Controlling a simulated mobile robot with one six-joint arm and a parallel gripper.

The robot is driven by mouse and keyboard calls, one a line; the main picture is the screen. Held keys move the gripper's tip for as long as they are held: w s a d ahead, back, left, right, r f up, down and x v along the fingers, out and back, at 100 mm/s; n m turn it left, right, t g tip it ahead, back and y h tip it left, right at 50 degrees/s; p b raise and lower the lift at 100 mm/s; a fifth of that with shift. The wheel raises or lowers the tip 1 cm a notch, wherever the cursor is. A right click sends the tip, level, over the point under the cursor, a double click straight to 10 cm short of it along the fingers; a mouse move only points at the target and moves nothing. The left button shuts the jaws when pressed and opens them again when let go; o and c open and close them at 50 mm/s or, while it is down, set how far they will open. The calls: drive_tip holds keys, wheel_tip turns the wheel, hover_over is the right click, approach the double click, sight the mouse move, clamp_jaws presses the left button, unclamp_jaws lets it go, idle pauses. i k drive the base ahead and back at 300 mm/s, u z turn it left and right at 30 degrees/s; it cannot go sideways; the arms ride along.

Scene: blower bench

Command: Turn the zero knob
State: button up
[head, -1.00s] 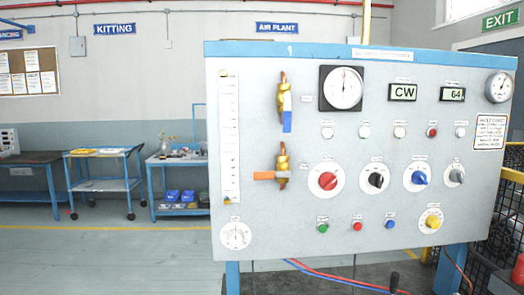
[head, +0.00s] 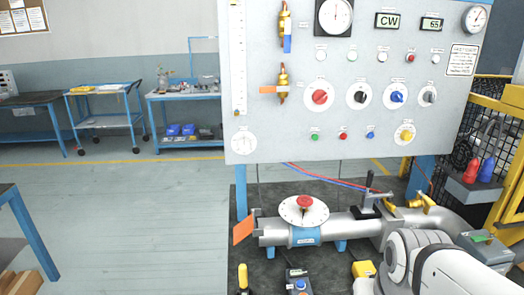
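The panel (head: 350,140) stands upright and carries several knobs. In a row are a red knob (head: 320,97), a black knob (head: 360,97), a blue knob (head: 397,97) and a grey-black knob (head: 430,97). A yellow knob (head: 406,135) sits below them at the right. Their labels are too small to read, so I cannot tell which is the zero knob. A white arm link of mine shows at the bottom right, but my gripper is out of view.
Below the panel, a bench holds a grey pipe (head: 352,228) with a red-centred dial (head: 304,210), an orange flap (head: 243,230) and small boxes (head: 298,283). A yellow cage (head: 513,150) stands at the right. Open floor (head: 150,215) lies left.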

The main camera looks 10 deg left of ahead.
sight(243, 143)
drive_tip(key=u, duration=1.8)
drive_tip(key=k, duration=0.5)
drive_tip(key=z, duration=1.4)
drive_tip(key=i, duration=1)
drive_tip(key=z, duration=0.05)
